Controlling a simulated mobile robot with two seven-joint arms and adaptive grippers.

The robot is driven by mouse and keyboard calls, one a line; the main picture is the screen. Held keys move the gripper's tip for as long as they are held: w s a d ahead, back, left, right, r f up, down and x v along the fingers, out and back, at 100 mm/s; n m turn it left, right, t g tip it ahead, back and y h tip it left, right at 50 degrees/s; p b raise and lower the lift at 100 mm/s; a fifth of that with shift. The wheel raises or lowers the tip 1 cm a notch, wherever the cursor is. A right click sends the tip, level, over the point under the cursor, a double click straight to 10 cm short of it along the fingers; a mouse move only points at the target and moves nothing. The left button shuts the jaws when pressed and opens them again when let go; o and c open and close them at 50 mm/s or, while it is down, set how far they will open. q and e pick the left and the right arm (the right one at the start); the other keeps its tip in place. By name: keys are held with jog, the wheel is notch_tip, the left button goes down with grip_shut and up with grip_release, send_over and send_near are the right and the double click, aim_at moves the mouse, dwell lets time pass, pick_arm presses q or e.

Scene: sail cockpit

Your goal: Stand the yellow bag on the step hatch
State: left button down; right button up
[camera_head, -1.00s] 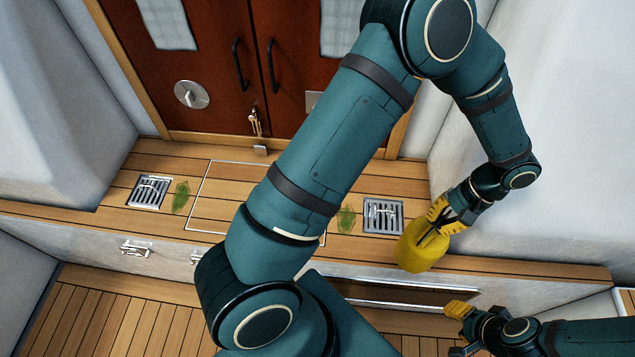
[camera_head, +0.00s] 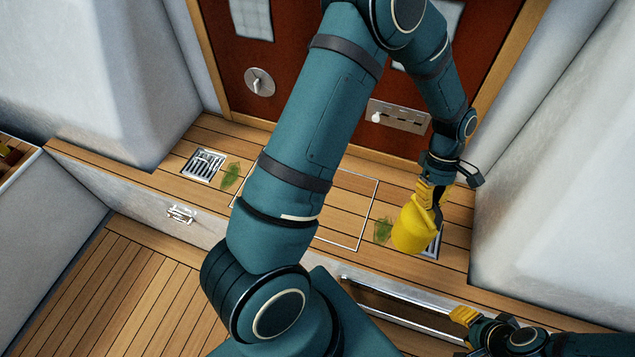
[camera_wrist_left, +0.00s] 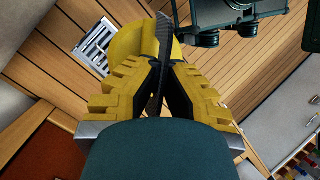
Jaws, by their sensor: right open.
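The yellow bag (camera_head: 412,228) hangs from my left gripper (camera_head: 434,199) in the head view, slightly tilted and overlapping the right grate. My left gripper is shut on its dark strap; in the left wrist view the bag (camera_wrist_left: 133,45) shows beyond the fingers (camera_wrist_left: 163,62). I cannot tell how far the bag is above the step. The step hatch (camera_head: 346,212) is a wooden panel with a thin light outline, left of the bag; my left arm hides its left part. My right gripper (camera_head: 463,328) is open and empty at the lower right.
A left grate (camera_head: 204,166) and a right grate (camera_head: 432,243) are set in the wooden step. Green leafy scraps lie at the left (camera_head: 231,176) and right (camera_head: 383,230). Red-brown doors (camera_head: 290,75) stand behind. A long opening (camera_head: 400,305) runs along the step's front.

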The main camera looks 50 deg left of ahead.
pick_arm(q)
jog(key=a+r+n+t+y+p, duration=0.25)
jog(key=a+n+t, duration=0.55)
jog(key=a+n, duration=1.65)
notch_tip(320, 180, down, 10)
jog(key=a+m+b, duration=0.1)
jog(key=a+b, duration=0.1)
jog(key=b, duration=0.1)
jog(key=shift+w+f+h, duration=0.15)
jog(key=shift+w+h, duration=0.05)
jog(key=shift+h, duration=0.25)
jog(key=shift+f+b, duration=0.2)
jog(key=shift+b, duration=0.2)
jog(key=c, duration=1.1)
grip_release()
jog(key=shift+c, duration=0.2)
